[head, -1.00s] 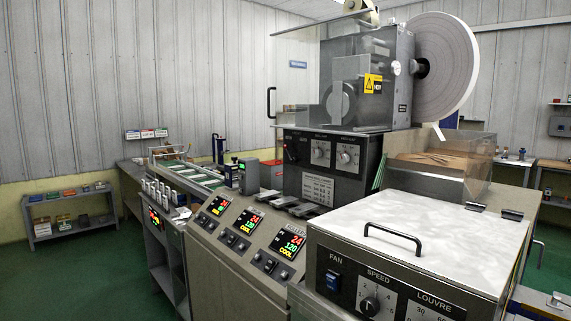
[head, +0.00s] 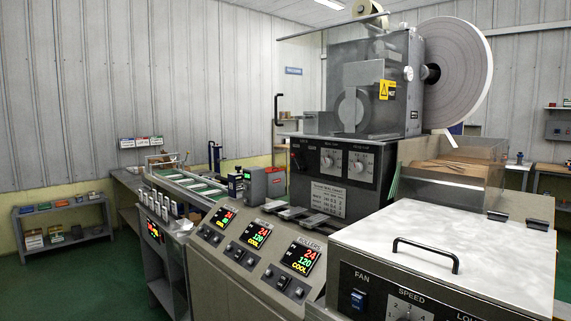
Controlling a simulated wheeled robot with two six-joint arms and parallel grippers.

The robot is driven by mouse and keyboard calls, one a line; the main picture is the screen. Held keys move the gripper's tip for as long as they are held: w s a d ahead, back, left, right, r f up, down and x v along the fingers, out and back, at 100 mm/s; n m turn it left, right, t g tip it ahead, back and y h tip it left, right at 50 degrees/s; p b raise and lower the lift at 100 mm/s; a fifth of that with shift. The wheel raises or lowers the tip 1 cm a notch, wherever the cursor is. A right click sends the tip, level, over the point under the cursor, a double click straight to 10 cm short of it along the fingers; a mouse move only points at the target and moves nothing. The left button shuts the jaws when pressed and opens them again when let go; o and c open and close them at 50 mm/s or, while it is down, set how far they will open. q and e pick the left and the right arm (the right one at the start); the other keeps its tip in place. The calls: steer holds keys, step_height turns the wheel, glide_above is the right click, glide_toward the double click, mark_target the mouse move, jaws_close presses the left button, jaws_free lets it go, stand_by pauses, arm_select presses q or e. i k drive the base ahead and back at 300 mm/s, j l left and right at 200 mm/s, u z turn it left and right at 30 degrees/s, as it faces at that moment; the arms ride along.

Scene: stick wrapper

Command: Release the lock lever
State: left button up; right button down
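The stick-wrapping machine stands in the middle and right of the head view. Its upper housing (head: 375,85) has a clear guard in front, with a black handle (head: 278,109) at its left edge. Below is a black control panel (head: 335,175) with white-faced dials and a small dark lever-like part (head: 298,162) at its left end. I cannot tell for sure which part is the lock lever. Neither of my grippers is in view.
A white-topped cover (head: 450,240) with a black handle (head: 425,254) fills the near right. A sloped console (head: 245,240) with lit displays is at front centre. A large paper reel (head: 458,75) hangs upper right. Green floor (head: 75,280) is clear at left.

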mark_target(302, 169)
steer(key=i+j, duration=0.3)
steer(key=j, duration=0.2)
steer(key=i+j, duration=0.3)
steer(key=j, duration=0.2)
steer(key=i+j, duration=0.3)
steer(key=j, duration=0.15)
steer(key=i+j, duration=0.35)
steer(key=j, duration=0.15)
steer(key=i+j, duration=0.3)
steer(key=j, duration=0.2)
steer(key=i+j, duration=0.3)
steer(key=j, duration=0.2)
